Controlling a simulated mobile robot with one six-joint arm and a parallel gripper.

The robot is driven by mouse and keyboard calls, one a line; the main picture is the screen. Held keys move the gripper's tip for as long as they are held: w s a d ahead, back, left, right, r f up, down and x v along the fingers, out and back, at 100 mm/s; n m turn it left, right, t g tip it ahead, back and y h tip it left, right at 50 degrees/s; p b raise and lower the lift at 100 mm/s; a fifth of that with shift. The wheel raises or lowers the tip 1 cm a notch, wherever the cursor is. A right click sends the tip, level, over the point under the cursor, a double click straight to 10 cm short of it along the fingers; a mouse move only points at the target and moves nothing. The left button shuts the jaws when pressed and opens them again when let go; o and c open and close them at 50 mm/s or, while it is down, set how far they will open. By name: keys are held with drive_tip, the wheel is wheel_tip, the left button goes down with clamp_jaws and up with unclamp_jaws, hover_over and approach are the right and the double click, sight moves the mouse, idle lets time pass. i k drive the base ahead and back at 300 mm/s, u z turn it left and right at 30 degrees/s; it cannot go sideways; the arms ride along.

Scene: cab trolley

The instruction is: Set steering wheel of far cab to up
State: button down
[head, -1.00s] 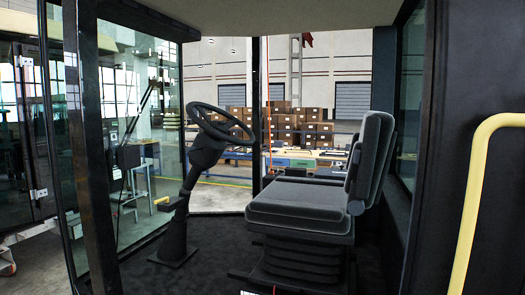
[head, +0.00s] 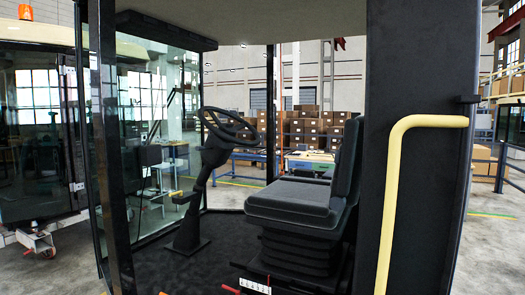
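The steering wheel (head: 229,126) is a dark ring on a black column (head: 200,200) inside the cab, left of the grey seat (head: 300,205). Its rim is tilted, and the column rises from a base plate on the dark floor, leaning right towards the seat. Another cab (head: 30,130) with an orange beacon stands at the left edge. I cannot tell from this view which cab is the far one. My gripper is not in view.
A pale yellow handrail (head: 396,200) is on the dark right cab post (head: 420,100). A dark post (head: 108,130) and glass panes bound the left side. The cab opening between the posts is clear. Stacked boxes (head: 310,128) stand behind.

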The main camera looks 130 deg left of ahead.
sight(219, 146)
drive_tip(key=u, duration=0.05)
drive_tip(key=k, duration=0.15)
drive_tip(key=u, duration=3.25)
drive_tip(key=k, duration=0.3)
drive_tip(key=u, duration=1.9)
